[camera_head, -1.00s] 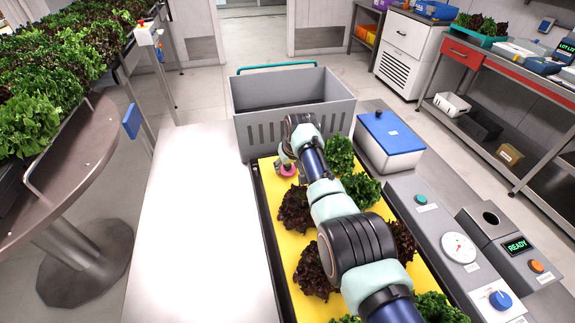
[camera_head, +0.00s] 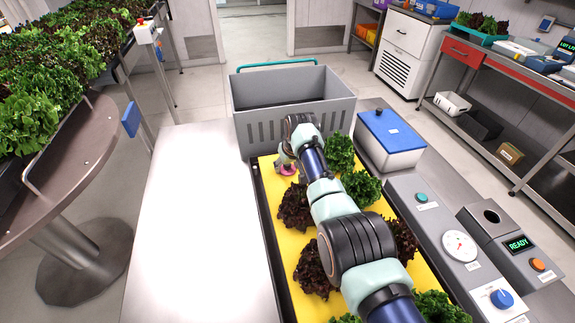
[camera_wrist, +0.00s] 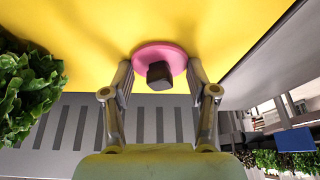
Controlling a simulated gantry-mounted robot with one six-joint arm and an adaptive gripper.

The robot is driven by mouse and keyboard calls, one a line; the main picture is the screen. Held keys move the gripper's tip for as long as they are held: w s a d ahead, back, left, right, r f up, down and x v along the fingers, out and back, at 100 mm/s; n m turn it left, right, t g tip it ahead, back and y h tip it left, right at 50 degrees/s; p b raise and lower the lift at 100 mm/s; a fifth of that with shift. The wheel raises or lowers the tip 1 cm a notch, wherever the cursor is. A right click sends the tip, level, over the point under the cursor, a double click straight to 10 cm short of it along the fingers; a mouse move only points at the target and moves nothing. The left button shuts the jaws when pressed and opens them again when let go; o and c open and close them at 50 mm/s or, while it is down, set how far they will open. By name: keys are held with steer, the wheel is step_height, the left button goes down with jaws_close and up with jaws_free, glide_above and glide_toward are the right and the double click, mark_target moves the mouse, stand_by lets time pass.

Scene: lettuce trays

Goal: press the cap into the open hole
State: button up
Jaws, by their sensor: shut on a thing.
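The cap is a pink disc with a dark square knob. In the wrist view the cap (camera_wrist: 143,54) lies flat against or very close to the yellow board (camera_wrist: 60,25). My gripper (camera_wrist: 159,77) has one finger at each side of the cap and is shut on it. In the head view the pink cap (camera_head: 287,169) shows under my gripper (camera_head: 287,161), near the far left end of the yellow board (camera_head: 263,175). The open hole does not show; the cap or the arm may cover it. I cannot tell how deep the cap sits.
A grey crate (camera_head: 290,122) stands just beyond the board's far end. Green and dark red lettuces (camera_head: 294,207) stand on the board near my arm. A blue-lidded box (camera_head: 390,130) is to the right. The steel table (camera_head: 205,220) at left is bare.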

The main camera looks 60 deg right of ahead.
steer(key=o, duration=1.1)
steer(key=shift+o, duration=0.2)
step_height(320, 180, up, 7)
steer(key=p, duration=0.6)
steer(key=v, duration=1.2)
